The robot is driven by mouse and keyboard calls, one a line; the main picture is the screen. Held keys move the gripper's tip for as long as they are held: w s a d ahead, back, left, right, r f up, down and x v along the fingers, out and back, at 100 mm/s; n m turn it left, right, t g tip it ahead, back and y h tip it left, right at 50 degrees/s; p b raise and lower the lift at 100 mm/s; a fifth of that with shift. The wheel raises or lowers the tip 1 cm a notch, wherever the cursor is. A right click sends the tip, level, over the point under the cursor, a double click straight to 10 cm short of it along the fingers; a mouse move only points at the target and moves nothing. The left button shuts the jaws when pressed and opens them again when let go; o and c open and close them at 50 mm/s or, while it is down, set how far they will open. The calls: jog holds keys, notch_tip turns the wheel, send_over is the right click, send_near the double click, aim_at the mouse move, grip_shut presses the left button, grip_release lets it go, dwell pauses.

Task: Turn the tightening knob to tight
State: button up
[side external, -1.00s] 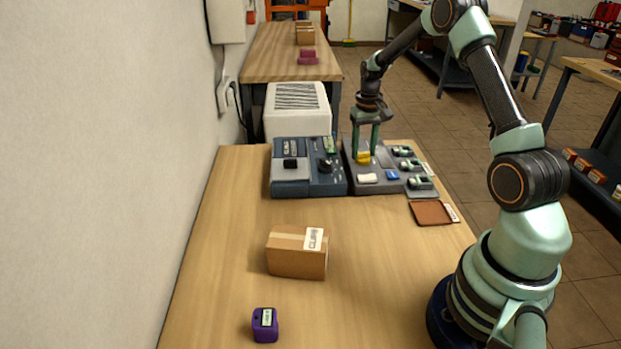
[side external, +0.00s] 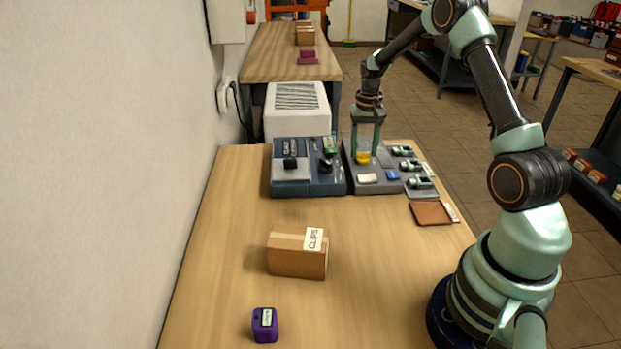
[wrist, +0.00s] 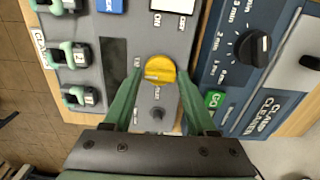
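A round yellow knob (wrist: 160,69) is mounted on a grey control panel (wrist: 117,25), and the wrist view looks down on it between my fingers. In the side external view the yellow knob (side external: 362,158) is at the panel's back, below my gripper (side external: 365,152). My gripper (wrist: 160,76) points down, its two green fingers apart on either side of the knob. A thin gap seems to show at each side, so the fingers do not appear pressed on it. The small lettering around the knob is too unclear to read.
A blue timer unit (side external: 291,188) with a black knob (wrist: 252,48) and green button (wrist: 215,99) stands beside the panel. White (side external: 367,178) and blue (side external: 392,175) switches and several green clamps sit close by. A carton (side external: 297,262) and purple block (side external: 265,335) lie nearer the camera.

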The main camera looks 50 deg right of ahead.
aim_at(363, 153)
jog(key=shift+o, duration=0.9)
notch_tip(363, 153, up, 12)
jog(key=s+a+r+n+t, duration=0.1)
jog(key=s+a+r+n, duration=0.15)
jog(key=a, duration=0.45)
jog(key=s+a+r+n+t, duration=0.2)
jog(key=s+a+r, duration=0.15)
jog(key=a, duration=0.35)
jog(key=s+a+r+n+t, duration=0.1)
jog(key=s+a+r+n, duration=0.1)
jog(key=a+r, duration=0.3)
jog(key=s+a+f+n+t, duration=0.1)
jog(key=s+a+f+n, duration=0.1)
jog(key=s+a, duration=0.3)
jog(key=shift+s+a+f+t, duration=0.3)
jog(key=shift+a+f, duration=0.35)
jog(key=shift+a, duration=0.25)
